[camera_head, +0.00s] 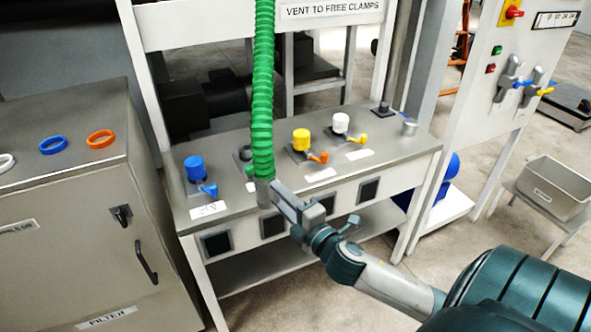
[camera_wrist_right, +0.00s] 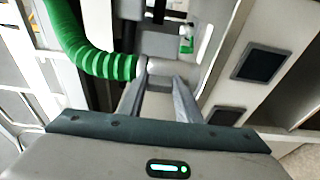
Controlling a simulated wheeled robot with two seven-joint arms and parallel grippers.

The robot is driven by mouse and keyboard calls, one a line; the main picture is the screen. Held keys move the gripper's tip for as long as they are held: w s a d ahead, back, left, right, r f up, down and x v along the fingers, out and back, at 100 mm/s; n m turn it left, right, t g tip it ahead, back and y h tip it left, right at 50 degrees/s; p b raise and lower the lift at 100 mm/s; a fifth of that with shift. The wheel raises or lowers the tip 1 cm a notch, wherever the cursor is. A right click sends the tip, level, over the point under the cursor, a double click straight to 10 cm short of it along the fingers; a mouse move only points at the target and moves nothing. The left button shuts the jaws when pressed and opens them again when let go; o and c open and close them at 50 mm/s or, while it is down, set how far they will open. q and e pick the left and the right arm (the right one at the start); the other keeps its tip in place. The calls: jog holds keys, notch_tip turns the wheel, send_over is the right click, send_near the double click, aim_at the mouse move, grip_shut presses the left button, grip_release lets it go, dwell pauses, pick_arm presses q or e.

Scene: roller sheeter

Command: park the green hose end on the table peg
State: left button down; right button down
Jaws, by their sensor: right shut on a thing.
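The green hose (camera_head: 262,95) hangs down from the top of the head view and ends in a grey cuff (camera_head: 264,192). My right gripper (camera_head: 276,190) is shut on this cuff, at the front edge of the grey table (camera_head: 230,182). The right wrist view shows the cuff (camera_wrist_right: 154,74) between the two fingers (camera_wrist_right: 158,84), with the hose (camera_wrist_right: 85,55) curving up to the left. A short grey peg-like stub (camera_head: 409,127) stands near the table's right end. A darker post (camera_head: 384,107) on a square plate stands behind it; I cannot tell which is the peg. My left gripper is out of view.
Blue (camera_head: 195,168), yellow (camera_head: 301,139) and white (camera_head: 340,123) capped ports with levers stand on the table. A grey fitting (camera_head: 244,154) is partly behind the hose. A filter cabinet (camera_head: 70,220) stands left, a valve panel (camera_head: 500,70) right.

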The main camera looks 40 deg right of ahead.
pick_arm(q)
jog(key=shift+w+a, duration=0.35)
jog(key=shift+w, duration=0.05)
pick_arm(e)
jog(key=s+a+r, duration=0.2)
jog(key=s+a, duration=0.8)
jog(key=a, duration=0.6)
jog(key=shift+s+r+y, duration=0.15)
jog(key=shift+r+y, duration=0.05)
jog(key=shift+y, duration=0.1)
